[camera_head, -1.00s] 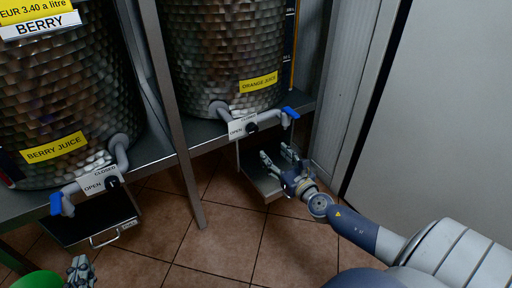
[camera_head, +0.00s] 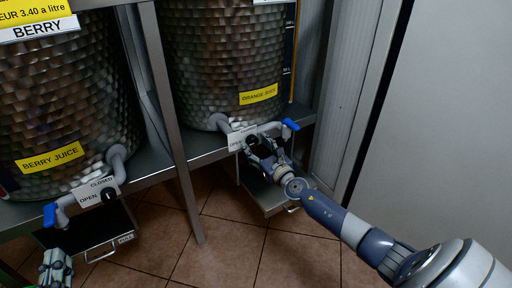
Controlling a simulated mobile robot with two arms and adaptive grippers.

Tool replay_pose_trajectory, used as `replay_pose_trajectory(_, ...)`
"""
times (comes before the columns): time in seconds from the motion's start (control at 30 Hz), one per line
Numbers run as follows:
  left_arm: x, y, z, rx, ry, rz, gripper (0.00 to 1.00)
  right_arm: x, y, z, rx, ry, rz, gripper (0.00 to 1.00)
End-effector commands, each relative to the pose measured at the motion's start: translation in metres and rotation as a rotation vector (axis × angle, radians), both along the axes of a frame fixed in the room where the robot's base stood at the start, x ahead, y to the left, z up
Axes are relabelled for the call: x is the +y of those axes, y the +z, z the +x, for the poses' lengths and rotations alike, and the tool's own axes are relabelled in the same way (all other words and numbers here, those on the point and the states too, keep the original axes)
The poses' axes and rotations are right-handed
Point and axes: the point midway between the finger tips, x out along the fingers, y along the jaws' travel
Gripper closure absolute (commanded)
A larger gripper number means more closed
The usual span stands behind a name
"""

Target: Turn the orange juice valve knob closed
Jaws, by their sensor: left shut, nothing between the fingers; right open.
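The orange juice tank (camera_head: 225,60) is a hammered metal drum with a yellow "ORANGE JUICE" label (camera_head: 258,94). Its pipe (camera_head: 268,127) has a blue spout handle (camera_head: 291,124) at the right end. A white OPEN/CLOSED plate (camera_head: 240,137) sits on the pipe. My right gripper (camera_head: 258,150) is open at the plate, its fingers covering the dark orange juice knob, so the knob's angle is hidden. I cannot tell whether the fingers touch it. My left gripper (camera_head: 55,262) is shut and empty at the lower left, below the berry juice pipe.
The berry juice tank (camera_head: 60,100) stands left with its own plate (camera_head: 92,193), black knob (camera_head: 109,194) and blue handle (camera_head: 50,215). A metal post (camera_head: 178,140) stands between the tanks. Drip trays hang below at left (camera_head: 85,238) and right (camera_head: 270,200).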

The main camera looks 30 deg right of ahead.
Motion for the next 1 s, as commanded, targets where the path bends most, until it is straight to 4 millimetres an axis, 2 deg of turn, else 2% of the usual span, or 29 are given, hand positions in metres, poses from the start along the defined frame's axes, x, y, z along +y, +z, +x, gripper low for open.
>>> replay_pose_trajectory(0.37, -0.0007, 0.0056, -0.0004, -0.027, -0.001, -0.008, 1.00, -0.0003, 0.0000, 0.0055, 0.001, 0.000, 0.000, 0.46)
replay_pose_trajectory(0.57, -0.0006, 0.0056, -0.0004, -0.027, -0.001, -0.008, 1.00, -0.0004, 0.0001, 0.0054, 0.000, 0.000, 0.000, 0.89)
replay_pose_trajectory(0.6, -0.0006, 0.0056, -0.0004, -0.027, -0.001, -0.008, 1.00, -0.0004, 0.0001, 0.0054, 0.000, 0.000, 0.000, 0.91)
replay_pose_trajectory(1.0, -0.0005, 0.0056, -0.0003, -0.027, -0.001, -0.008, 1.00, -0.0006, 0.0002, 0.0053, -0.003, -0.001, 0.056, 0.91)
